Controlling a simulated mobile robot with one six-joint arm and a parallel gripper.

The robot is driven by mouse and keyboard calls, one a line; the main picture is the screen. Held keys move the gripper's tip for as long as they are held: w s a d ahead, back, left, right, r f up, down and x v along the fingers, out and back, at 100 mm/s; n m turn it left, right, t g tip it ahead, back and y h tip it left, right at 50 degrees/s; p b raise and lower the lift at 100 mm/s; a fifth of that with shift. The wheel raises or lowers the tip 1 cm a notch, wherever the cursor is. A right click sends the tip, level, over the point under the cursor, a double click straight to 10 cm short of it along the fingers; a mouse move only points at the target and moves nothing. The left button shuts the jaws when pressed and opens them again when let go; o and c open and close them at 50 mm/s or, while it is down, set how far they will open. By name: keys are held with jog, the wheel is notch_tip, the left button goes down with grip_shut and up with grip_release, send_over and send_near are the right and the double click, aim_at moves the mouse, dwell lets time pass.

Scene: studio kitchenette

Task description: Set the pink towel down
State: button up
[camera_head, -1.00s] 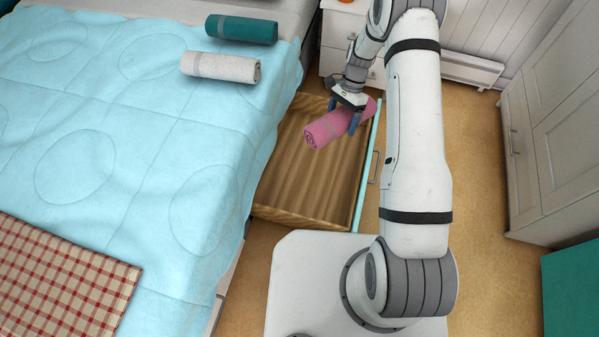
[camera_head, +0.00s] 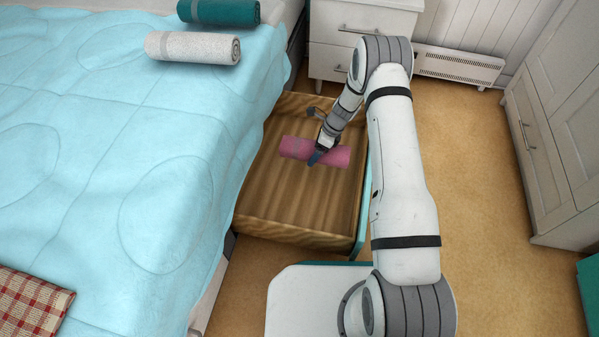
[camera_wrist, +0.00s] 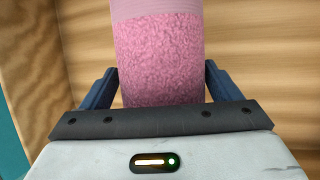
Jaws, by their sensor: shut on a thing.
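The rolled pink towel (camera_head: 297,148) lies crosswise over the open wooden drawer (camera_head: 290,215) beneath the bed's side. My gripper (camera_head: 318,157) is shut on the towel, right of its middle. In the wrist view the towel (camera_wrist: 158,50) runs between the two blue fingers (camera_wrist: 158,88), with the drawer's wooden floor (camera_wrist: 260,50) behind it. The towel is inside the drawer's outline; I cannot tell whether it touches the floor. The towel's underside is hidden.
A teal rolled towel (camera_head: 218,11) and a white rolled towel (camera_head: 193,47) lie on the blue bed cover (camera_head: 110,130). A white nightstand (camera_head: 335,60) stands behind the drawer. The front half of the drawer is bare. A wardrobe (camera_head: 555,130) stands at right.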

notch_tip(320, 180, down, 9)
jog(key=b, duration=0.4)
jog(key=shift+f, duration=0.15)
jog(key=o, duration=1.1)
